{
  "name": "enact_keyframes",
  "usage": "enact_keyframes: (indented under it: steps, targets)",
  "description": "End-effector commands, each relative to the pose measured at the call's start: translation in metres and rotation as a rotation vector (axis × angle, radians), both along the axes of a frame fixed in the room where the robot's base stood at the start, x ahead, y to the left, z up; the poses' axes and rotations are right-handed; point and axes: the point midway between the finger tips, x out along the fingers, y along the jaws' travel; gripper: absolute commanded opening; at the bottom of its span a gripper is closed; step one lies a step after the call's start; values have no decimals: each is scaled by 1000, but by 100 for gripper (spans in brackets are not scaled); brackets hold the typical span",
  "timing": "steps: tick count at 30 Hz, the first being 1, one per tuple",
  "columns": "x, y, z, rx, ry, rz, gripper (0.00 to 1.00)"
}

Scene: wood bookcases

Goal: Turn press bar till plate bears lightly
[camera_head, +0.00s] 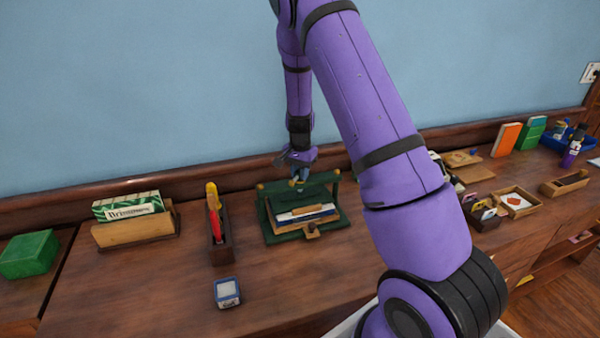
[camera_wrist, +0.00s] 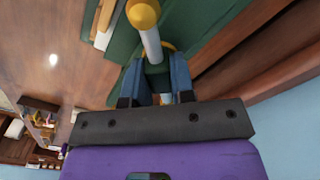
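The dark green press (camera_head: 342,219) stands on the wooden top below my arm, with a flat stack (camera_head: 306,215) of light and blue layers in it. My gripper (camera_head: 298,178) is over the middle of the press. In the wrist view its two blue fingers (camera_wrist: 157,62) stand apart, one on each side of the bar, with a slight gap seeming to show. Whether the plate touches the stack cannot be made out.
A card box (camera_head: 129,206) sits farther left, beside a green block (camera_head: 29,254). Wooden trays (camera_head: 514,202) lie right. Bare wood lies in front of the press.

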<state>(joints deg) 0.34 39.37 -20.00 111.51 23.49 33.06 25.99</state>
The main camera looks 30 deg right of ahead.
Motion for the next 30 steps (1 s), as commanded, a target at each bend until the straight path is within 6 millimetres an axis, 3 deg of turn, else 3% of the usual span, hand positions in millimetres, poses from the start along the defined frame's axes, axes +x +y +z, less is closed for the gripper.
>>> enact_keyframes:
  steps: [3, 8, 18, 29, 30]
  targets:
    - [0, 0, 0, 0, 0, 0, 0]
    - [0, 0, 0, 0, 0, -34, 0]
    - [0, 0, 0, -1, 0, -302, 0]
    - [0, 0, 1, 0, -1, -333, 0]
    - [0, 0, 1, 0, -1, -332, 30]
